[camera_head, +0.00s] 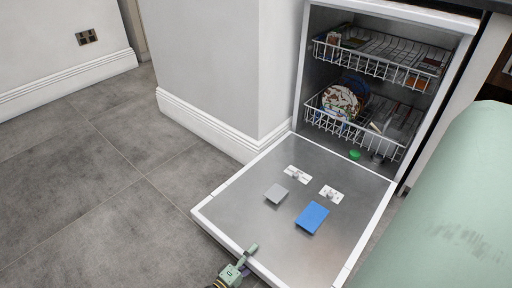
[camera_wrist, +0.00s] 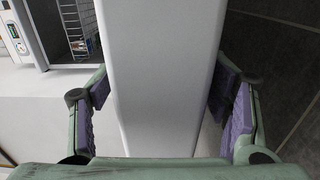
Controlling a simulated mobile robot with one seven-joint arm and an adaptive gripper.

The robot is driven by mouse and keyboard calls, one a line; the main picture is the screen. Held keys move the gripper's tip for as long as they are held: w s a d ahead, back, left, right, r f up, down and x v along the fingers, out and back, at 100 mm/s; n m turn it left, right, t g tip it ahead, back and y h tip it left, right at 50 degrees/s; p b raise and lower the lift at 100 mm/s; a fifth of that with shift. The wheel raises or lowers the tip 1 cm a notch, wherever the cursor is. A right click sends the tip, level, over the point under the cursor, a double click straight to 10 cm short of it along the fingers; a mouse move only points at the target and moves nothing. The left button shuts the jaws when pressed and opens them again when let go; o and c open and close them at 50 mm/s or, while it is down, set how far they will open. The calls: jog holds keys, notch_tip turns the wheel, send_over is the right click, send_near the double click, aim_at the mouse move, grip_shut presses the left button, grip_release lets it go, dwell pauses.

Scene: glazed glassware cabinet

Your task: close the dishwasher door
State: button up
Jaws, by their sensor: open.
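The dishwasher door (camera_head: 330,248) is folded down, flat and wide open, in front of the dishwasher (camera_head: 300,72). My gripper (camera_head: 243,260) is at the door's near left edge, with one finger showing over the rim. In the wrist view my gripper (camera_wrist: 163,100) is open, its two purple-padded fingers on either side of the white door edge (camera_wrist: 163,60). Gaps show between the pads and the door, so I cannot see clear contact. The lower finger is hidden in the head view.
An upper rack (camera_head: 385,62) and a lower rack (camera_head: 365,135) with dishes sit inside the dishwasher. A white wall (camera_head: 208,60) stands at left; the tiled floor (camera_head: 90,210) is clear.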

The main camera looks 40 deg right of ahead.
jog(key=shift+w+d, duration=0.1)
jog(key=shift+d, duration=0.85)
jog(key=c, duration=1.6)
jog(key=shift+c, duration=0.3)
